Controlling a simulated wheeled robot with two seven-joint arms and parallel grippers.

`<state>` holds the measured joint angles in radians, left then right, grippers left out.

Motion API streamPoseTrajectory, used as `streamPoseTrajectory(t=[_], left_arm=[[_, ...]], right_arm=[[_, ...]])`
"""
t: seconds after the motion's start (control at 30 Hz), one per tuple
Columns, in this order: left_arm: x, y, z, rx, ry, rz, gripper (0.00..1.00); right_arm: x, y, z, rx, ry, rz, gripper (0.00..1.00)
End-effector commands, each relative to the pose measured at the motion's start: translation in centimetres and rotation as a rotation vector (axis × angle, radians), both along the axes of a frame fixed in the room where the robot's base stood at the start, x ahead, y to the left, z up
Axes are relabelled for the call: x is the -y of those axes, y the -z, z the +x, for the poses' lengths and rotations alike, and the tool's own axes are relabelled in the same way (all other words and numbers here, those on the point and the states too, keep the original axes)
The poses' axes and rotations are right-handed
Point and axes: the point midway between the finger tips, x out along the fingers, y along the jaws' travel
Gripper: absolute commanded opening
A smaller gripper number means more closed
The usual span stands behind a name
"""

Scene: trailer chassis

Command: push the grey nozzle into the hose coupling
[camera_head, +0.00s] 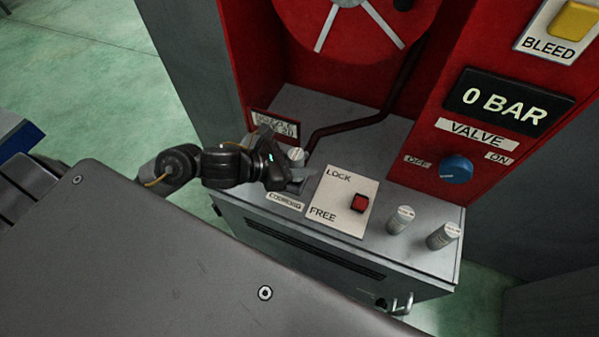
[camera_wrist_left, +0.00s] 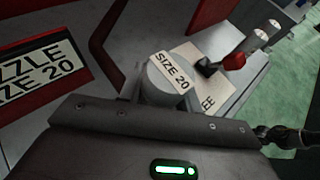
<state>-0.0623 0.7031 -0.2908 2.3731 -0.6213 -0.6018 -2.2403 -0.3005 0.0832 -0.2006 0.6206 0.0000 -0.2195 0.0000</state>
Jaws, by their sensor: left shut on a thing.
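The grey nozzle (camera_head: 297,155) is a short cylinder at the left end of the cabinet top. In the left wrist view the nozzle (camera_wrist_left: 160,84) carries a white SIZE 20 label and stands just beyond the dark gripper body. My left gripper (camera_head: 284,181) is shut at the nozzle, above the COUPLING label (camera_head: 285,201). Its fingertips are largely hidden, and so is the nozzle's lower end. The coupling's mouth is hidden behind the gripper, so I cannot tell how the nozzle sits in it. My right gripper is not in view.
A LOCK/FREE plate (camera_head: 338,207) with a red-knobbed lever (camera_head: 360,203) is close to the gripper's right. Two other grey cylinders (camera_head: 402,219) (camera_head: 443,236) stand farther right. A dark red hose (camera_head: 350,123) runs behind. The display (camera_head: 515,107) reads 0 BAR above a blue valve knob (camera_head: 457,169).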

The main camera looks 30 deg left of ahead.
Motion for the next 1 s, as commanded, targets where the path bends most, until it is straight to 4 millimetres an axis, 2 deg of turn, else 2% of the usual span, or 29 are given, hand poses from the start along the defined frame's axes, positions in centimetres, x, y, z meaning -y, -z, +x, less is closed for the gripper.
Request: streamPoseTrajectory(t=[0.17, 0.27, 0.4, 0.47, 0.7, 0.9, 0.93, 1.0], left_arm=[[-0.2, 0.3, 0.1, 0.000, -0.001, 0.000, 0.05], [-0.8, 1.3, 0.4, -0.001, -0.002, -0.001, 0.05], [-0.7, 3.6, 0.4, -0.002, -0.002, -0.003, 0.05], [-0.7, 4.1, 0.4, -0.001, -0.001, -0.003, 0.05], [-0.7, 4.0, 0.4, 0.002, -0.001, -0.001, 0.05], [-0.7, 4.5, 0.4, 0.002, -0.001, -0.001, 0.05], [-0.7, 4.4, 0.4, 0.000, 0.000, 0.000, 0.36], [-0.7, 4.3, 0.4, 0.000, 0.000, 0.000, 0.46]], right_arm=[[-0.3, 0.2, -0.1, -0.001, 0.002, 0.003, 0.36], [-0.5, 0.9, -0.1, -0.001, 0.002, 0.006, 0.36], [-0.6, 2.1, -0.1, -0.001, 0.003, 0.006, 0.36], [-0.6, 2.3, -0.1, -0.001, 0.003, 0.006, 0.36], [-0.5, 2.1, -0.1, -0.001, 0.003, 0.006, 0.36], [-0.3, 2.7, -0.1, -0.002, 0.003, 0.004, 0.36], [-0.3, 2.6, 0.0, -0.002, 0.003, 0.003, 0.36], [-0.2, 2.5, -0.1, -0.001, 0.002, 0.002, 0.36]])
